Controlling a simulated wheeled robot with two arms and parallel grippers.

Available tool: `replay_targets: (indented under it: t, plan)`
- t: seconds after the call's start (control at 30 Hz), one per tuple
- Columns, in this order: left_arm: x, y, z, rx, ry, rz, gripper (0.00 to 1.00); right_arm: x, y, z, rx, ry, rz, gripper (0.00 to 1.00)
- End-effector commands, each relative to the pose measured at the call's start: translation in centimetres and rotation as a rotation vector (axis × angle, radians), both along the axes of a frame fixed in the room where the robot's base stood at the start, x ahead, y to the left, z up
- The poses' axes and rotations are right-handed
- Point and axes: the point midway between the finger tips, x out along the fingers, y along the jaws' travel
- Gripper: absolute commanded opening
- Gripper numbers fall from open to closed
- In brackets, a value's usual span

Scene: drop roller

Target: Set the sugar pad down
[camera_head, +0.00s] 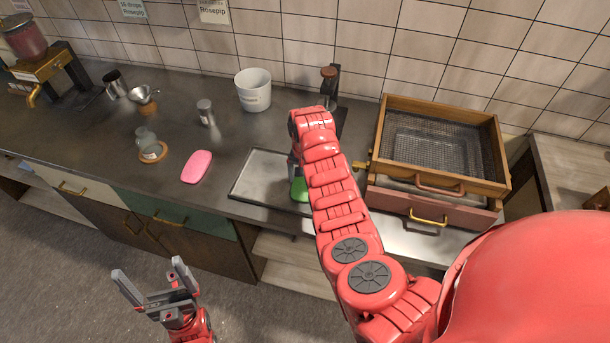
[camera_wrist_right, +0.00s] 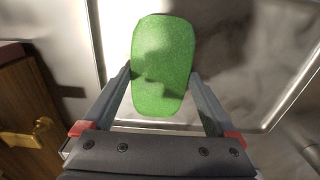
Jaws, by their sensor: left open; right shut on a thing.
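A green pad (camera_head: 299,190) is over the metal tray (camera_head: 258,176) on the counter, mostly behind my right arm in the head view. In the right wrist view the green pad (camera_wrist_right: 163,62), rounded and grainy, lies between the two fingers of my right gripper (camera_wrist_right: 160,76), which is shut on its sides. I cannot tell whether the pad touches the tray. A pink pad (camera_head: 196,167) lies on the counter left of the tray. My left gripper (camera_head: 148,270) is open and empty, low in front of the cabinets.
A wooden box with mesh (camera_head: 437,145) stands right of the tray. A white pot (camera_head: 253,90), a shaker (camera_head: 206,112) and a small glass jar (camera_head: 149,145) stand on the counter. A dark upright stand (camera_head: 333,95) is behind my right arm.

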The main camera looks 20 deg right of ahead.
Motion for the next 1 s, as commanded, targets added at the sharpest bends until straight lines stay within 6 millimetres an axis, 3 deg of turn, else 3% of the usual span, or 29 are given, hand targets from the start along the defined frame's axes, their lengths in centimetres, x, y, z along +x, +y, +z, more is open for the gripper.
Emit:
replay_targets:
  t: [0.3, 0.33, 0.37, 0.77, 1.0]
  plan:
    - [0.0, 0.0, -0.4, 0.000, 0.001, 0.000, 1.00, 0.0, 0.0, -0.5, 0.000, 0.000, 0.000, 0.24]
    - [0.0, 0.0, -0.3, 0.000, 0.000, 0.000, 1.00, 0.0, 0.0, -0.4, 0.000, 0.000, 0.000, 0.95]
    - [0.0, 0.0, -0.3, 0.000, 0.000, 0.000, 1.00, 0.0, 0.0, -0.4, 0.000, 0.000, 0.000, 1.00]
    - [0.0, 0.0, -0.6, 0.000, 0.000, 0.000, 1.00, 0.1, 0.0, 0.4, 0.000, -0.002, -0.001, 1.00]
    - [0.0, 0.0, -2.6, 0.000, 0.001, 0.000, 1.00, 0.2, 0.0, 3.6, 0.001, -0.006, 0.000, 1.00]
